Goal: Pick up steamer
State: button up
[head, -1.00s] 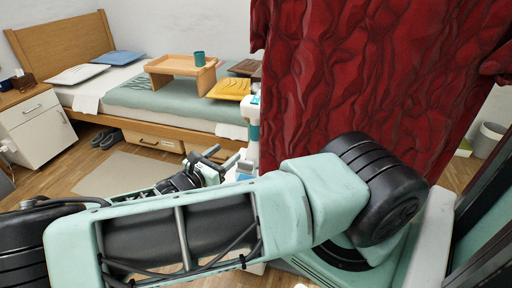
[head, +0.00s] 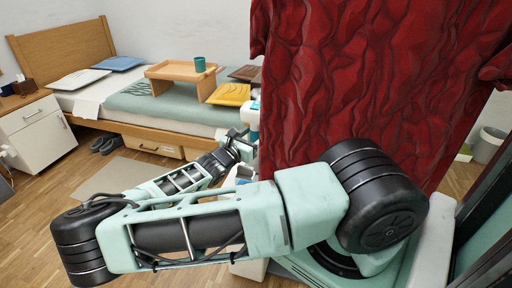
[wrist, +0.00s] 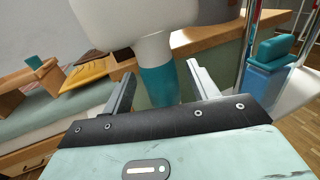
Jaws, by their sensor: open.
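The steamer, white with a teal neck, stands upright in front of the bed beside the red cloth. In the wrist view its white upper part and teal neck (wrist: 160,84) fill the middle. In the head view only a small white and teal piece (head: 252,119) shows. My gripper (wrist: 160,82) is open, with one finger on each side of the teal neck in the wrist view. I cannot tell whether either finger touches it. In the head view my gripper (head: 240,143) is close to the steamer, and my arm hides the lower part.
A large red cloth (head: 375,80) hangs close on the right. A blue container (wrist: 268,75) and thin poles stand at right in the wrist view.

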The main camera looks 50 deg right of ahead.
jog(key=shift+w+d, duration=0.1)
jog(key=shift+d, duration=0.9)
grip_shut()
